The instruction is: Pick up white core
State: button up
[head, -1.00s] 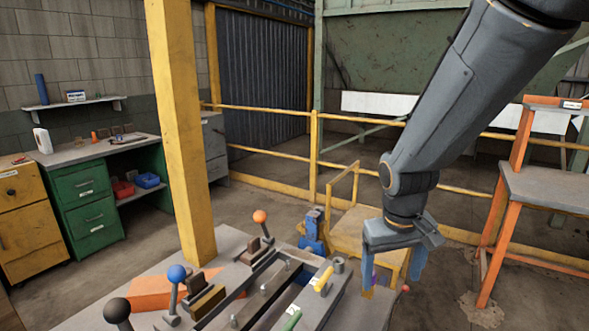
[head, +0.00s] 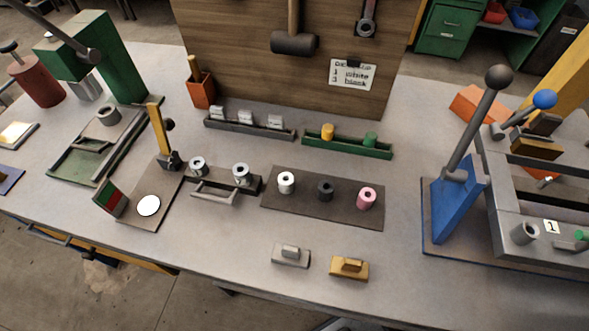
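The white core (head: 286,182) is a small upright hollow cylinder with a dark hole in its top. It stands at the left end of a dark brown mat (head: 305,210) in the middle of the bench. A black core (head: 325,191) and a pink core (head: 367,198) stand to its right in a row, apart from it. My gripper is not in view now, so its present place and state do not show.
A grey tray (head: 222,127) with white pieces and a green tray (head: 345,146) stand behind the mat. Two small handled blocks, grey (head: 291,255) and yellow (head: 349,267), lie in front. A blue lever stand (head: 458,208) rises at right. Metallic cylinders (head: 240,172) stand left.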

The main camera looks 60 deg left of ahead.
aim_at(285, 179)
jog(key=z, duration=0.05)
jog(key=k, duration=0.95)
jog(key=z, duration=0.8)
jog(key=i, duration=0.9)
jog(key=u, duration=3.55)
jog(key=i, duration=0.5)
jog(key=z, duration=0.5)
jog(key=k, duration=0.45)
jog(key=z, duration=0.4)
